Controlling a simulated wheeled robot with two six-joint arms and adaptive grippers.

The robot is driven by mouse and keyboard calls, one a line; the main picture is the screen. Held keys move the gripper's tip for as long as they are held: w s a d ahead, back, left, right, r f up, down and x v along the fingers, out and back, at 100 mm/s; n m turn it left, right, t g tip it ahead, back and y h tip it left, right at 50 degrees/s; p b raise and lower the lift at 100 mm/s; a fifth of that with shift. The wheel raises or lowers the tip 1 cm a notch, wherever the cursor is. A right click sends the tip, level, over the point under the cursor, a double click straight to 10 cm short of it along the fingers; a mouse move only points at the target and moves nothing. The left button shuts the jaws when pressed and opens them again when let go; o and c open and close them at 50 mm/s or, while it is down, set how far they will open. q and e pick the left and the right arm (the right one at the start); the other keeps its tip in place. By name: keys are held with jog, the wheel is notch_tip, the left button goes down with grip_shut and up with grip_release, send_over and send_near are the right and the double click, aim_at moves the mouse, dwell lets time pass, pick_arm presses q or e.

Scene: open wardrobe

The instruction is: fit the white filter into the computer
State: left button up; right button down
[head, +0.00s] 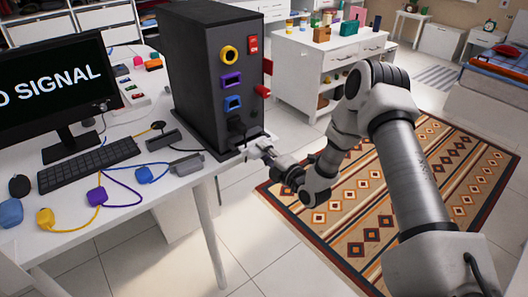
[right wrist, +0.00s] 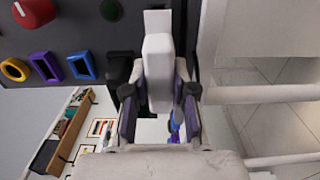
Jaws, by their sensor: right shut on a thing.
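The computer (head: 200,75) is a dark tower standing upright on the white desk, with yellow, purple and blue ringed ports on its front. My right gripper (head: 262,150) is at the tower's lower right front corner. In the right wrist view its two fingers are shut on the white filter (right wrist: 158,70), a narrow white block. The filter points at the dark front of the computer (right wrist: 85,12), where a pale upright strip shows just beyond its end. I cannot tell whether the filter's tip is inside the computer or only close to it. My left gripper is not in view.
A white cabinet (head: 310,70) stands behind. Patterned rug and open floor are at right.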

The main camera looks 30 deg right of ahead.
jog(key=shift+w+a+b, duration=0.15)
jog(key=shift+w+b, duration=0.65)
jog(key=shift+w, duration=1.2)
jog(key=c, duration=0.9)
grip_release()
jog(key=shift+o, duration=0.2)
jog(key=shift+s, duration=0.15)
jog(key=s, duration=1.1)
jog(key=shift+s+d, duration=0.4)
jog(key=shift+d, duration=0.05)
